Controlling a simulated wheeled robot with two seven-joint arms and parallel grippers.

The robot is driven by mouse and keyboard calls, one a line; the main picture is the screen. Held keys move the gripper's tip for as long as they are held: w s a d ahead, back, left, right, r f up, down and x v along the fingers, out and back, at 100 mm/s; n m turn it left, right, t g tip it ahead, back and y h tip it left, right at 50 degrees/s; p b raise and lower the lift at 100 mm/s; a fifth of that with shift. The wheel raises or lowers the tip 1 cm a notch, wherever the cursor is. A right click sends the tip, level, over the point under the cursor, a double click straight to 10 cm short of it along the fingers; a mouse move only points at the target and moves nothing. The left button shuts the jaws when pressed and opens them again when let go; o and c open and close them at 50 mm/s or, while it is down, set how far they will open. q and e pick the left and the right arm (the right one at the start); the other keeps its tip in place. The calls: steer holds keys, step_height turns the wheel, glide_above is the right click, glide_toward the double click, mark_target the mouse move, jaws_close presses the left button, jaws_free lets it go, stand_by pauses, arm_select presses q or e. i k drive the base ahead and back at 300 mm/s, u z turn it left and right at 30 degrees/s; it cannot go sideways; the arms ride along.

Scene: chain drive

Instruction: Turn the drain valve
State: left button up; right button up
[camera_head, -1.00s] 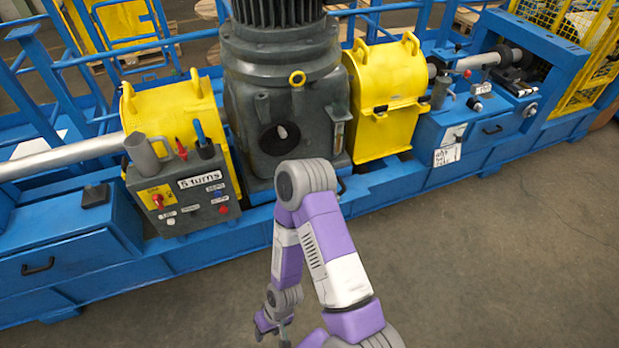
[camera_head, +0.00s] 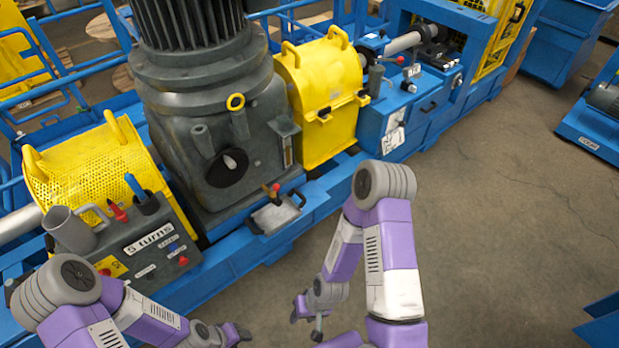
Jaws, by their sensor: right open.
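A small drain valve (camera_head: 273,189) with a reddish handle and a brass-coloured part shows low on the front of the dark grey gearbox (camera_head: 226,122). It sits above a small metal tray (camera_head: 277,214) with dark handles. My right gripper (camera_head: 307,322) is open and empty, low over the floor in front of the blue frame, well short of the valve. My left gripper (camera_head: 240,333) is at the bottom edge, below the control box and apart from the valve. Its fingers are small and seen at a poor angle, so their opening is unclear.
A grey control box (camera_head: 150,250) with a mug (camera_head: 75,228) stands left of the gearbox. Yellow guards (camera_head: 318,95) flank it. The blue frame (camera_head: 230,262) runs along the front. The concrete floor at right is mostly clear.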

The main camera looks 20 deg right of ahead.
mark_target(277, 201)
steer(key=z, duration=0.05)
steer(key=i, duration=0.95)
steer(key=u, duration=0.5)
